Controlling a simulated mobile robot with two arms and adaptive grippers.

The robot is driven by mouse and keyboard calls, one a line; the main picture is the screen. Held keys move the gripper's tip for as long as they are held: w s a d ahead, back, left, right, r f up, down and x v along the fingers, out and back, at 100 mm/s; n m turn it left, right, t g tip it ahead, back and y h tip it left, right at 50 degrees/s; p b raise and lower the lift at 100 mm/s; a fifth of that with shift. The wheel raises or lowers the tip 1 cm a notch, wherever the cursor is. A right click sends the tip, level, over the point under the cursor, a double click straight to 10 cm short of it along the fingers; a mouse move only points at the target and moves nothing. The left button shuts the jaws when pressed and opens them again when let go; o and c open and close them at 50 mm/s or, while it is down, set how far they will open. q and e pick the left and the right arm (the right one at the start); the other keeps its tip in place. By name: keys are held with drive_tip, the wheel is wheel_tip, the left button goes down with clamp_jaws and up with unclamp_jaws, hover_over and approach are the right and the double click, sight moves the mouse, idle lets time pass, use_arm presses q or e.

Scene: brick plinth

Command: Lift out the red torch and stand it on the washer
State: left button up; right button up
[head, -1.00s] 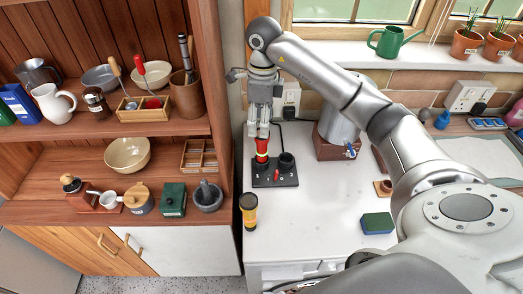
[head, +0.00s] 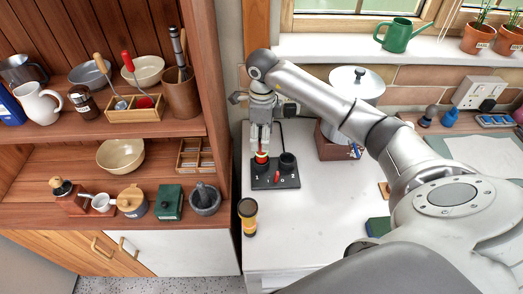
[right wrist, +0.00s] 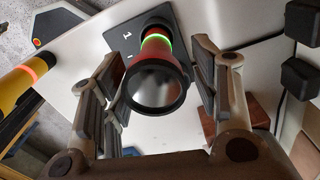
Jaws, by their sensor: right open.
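The red torch (head: 262,157) stands upright in the left socket of a black dock (head: 289,182) on a white top. In the right wrist view the red torch (right wrist: 160,62) shows its dark wide end towards the camera and a glowing green ring below. My right gripper (head: 261,143) points down over the torch. Its open fingers (right wrist: 155,85) are on either side of the torch's upper part, with gaps visible. I cannot tell for sure which surface is the washer; the white top (head: 315,215) may be it. My left gripper is not in view.
A yellow-and-black torch (head: 248,216) stands near the white top's left edge. The dock's right socket (head: 287,161) looks empty. A wooden shelf unit (head: 222,120) borders the left. The white top's middle is clear.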

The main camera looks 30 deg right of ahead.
drive_tip(key=f, duration=0.1)
drive_tip(key=f+p, duration=0.1)
drive_tip(key=f, duration=0.1)
drive_tip(key=shift+s+a, duration=0.2)
drive_tip(key=shift+a, duration=0.05)
drive_tip(key=shift+w+d+f, duration=0.1)
drive_tip(key=shift+f, duration=0.3)
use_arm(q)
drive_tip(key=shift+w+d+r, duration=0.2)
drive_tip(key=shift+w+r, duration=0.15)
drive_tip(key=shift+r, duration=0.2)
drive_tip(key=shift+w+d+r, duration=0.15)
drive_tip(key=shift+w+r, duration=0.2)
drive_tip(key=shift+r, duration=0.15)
use_arm(e)
drive_tip(key=shift+c, duration=0.5)
drive_tip(key=c, duration=1.1)
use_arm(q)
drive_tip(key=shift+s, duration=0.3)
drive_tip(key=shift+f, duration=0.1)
use_arm(e)
drive_tip(key=shift+r, duration=0.1)
